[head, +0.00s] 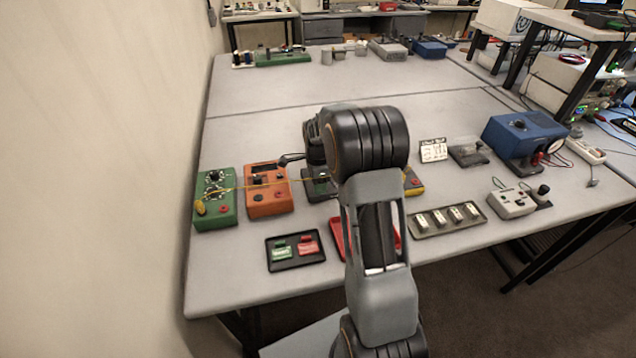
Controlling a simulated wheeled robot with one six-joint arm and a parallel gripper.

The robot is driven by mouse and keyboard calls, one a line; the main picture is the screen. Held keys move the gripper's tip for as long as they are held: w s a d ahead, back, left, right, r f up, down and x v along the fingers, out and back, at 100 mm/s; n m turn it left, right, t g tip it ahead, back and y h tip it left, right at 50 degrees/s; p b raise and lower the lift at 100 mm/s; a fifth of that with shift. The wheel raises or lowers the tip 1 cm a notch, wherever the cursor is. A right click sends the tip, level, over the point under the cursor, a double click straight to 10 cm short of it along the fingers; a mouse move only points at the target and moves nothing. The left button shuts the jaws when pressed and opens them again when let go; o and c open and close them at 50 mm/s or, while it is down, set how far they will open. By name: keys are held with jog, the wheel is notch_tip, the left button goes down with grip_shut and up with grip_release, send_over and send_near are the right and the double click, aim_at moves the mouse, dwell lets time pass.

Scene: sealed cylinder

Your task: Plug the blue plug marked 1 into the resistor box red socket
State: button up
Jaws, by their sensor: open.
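My gripper (287,160) shows as a small dark shape left of my wrist, above the orange box. It is open, and no held object shows. An orange box (268,190) with a black knob and a red socket (280,204) stands on the table below it. A green box (214,199) with knobs, a red socket (224,209) and a yellow plug stands to its left. I cannot read which is the resistor box. I cannot make out the blue plug marked 1; my arm hides part of the table.
A black tray (293,262) holds green and red pieces; a red tray (337,240) is partly behind my arm. A socket tray (447,220) and blue box (522,135) stand right.

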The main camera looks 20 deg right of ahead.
jog(key=shift+c, duration=0.4)
dwell(0.4)
grip_shut()
jog(key=shift+r, duration=0.2)
dwell(0.3)
jog(key=shift+r+p, duration=2)
jog(key=shift+r, duration=0.85)
